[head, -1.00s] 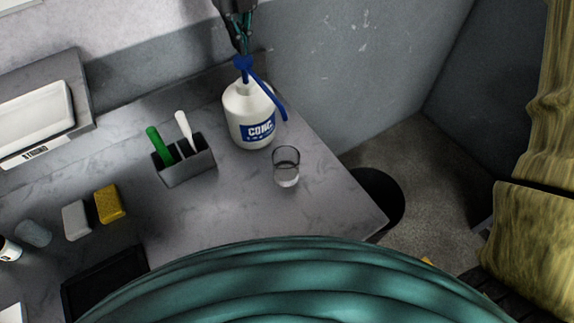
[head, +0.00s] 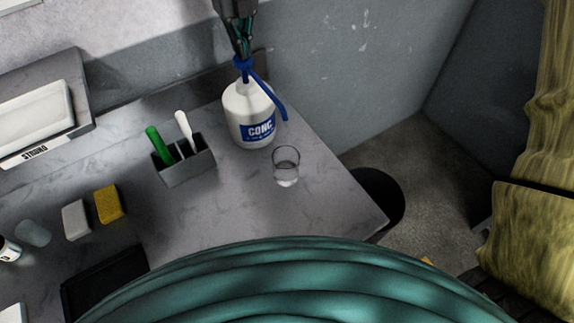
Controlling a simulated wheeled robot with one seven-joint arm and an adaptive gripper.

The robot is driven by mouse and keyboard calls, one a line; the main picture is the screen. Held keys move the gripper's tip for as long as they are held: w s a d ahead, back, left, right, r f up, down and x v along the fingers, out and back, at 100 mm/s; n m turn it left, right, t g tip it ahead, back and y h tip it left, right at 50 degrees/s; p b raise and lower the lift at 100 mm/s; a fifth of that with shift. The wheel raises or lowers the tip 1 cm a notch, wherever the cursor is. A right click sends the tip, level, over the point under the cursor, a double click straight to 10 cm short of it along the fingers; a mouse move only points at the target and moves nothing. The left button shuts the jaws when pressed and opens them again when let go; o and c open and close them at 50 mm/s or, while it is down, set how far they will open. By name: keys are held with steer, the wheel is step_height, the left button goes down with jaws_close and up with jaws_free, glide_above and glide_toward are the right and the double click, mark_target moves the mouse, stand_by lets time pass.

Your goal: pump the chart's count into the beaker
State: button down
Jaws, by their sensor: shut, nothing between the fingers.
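A white pump bottle (head: 243,103) with a blue label reading CONC stands upright on the grey counter. Its blue pump head (head: 243,63) has a long blue spout that slants down to the right. The clear glass beaker (head: 286,167) stands in front of the bottle, to its lower right, with some clear liquid low inside. The spout tip is above and behind the beaker in the picture. My gripper (head: 243,52) is shut and empty, right above the pump head and seemingly touching it. No chart that I can read as a count is in view.
A grey divided holder (head: 188,168) with a green-handled and a white-handled tool stands left of the bottle. A yellow sponge (head: 109,204), a pale block (head: 76,220) and a black tray (head: 105,282) lie further left. A tray labelled STRONG (head: 35,152) sits on a ledge. The counter ends at right.

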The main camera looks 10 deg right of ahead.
steer(key=shift+f, duration=2.05)
steer(key=shift+r, duration=0.15)
steer(key=shift+r+p, duration=2.35)
steer(key=shift+r, duration=0.1)
